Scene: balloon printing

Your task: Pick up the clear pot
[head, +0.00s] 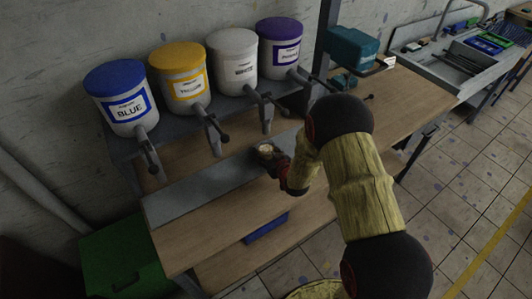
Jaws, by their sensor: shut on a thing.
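The clear pot (266,151) shows as a small pale round shape over the grey strip of the workbench, below the white dispenser. My gripper (273,160) reaches in from the right and is shut on the pot's near side. My arm hides part of the gripper, so its fingers are hard to make out. I cannot tell whether the pot touches the grey strip (200,190) or is held above it.
Blue (122,110), yellow (180,88), white (232,69) and purple (279,55) labelled dispensers with taps stand along the back. A teal machine (350,50) is at the back right. A blue tray (265,228) lies below the bench's front edge. The bench (215,239) is clear at front left.

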